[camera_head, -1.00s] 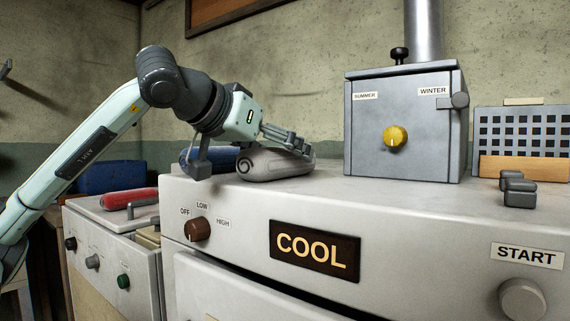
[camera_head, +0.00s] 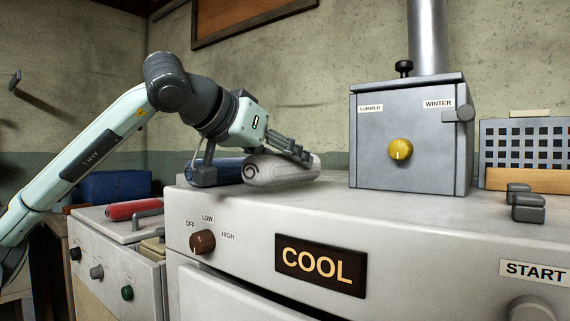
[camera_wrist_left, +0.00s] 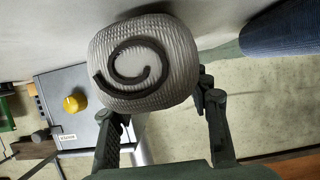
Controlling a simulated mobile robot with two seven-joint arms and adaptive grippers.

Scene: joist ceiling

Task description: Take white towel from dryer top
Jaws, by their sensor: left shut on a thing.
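The white towel (camera_head: 268,171) is a pale grey-white roll with a dark spiral at its end. It is at the back left of the dryer top (camera_head: 345,205), at or just above the surface; I cannot tell if it still touches. My left gripper (camera_head: 296,153) reaches over from the left and is shut on the white towel. In the left wrist view the towel's spiral end (camera_wrist_left: 147,58) fills the space between the fingers of my gripper (camera_wrist_left: 160,96). My right gripper is not in view.
A blue rolled towel (camera_head: 228,171) lies close beside the white one, also in the wrist view (camera_wrist_left: 283,28). A grey box with a yellow knob (camera_head: 400,149) and pipe stands to the right. A red roll (camera_head: 132,209) lies on the lower machine at left. The dryer top's middle is clear.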

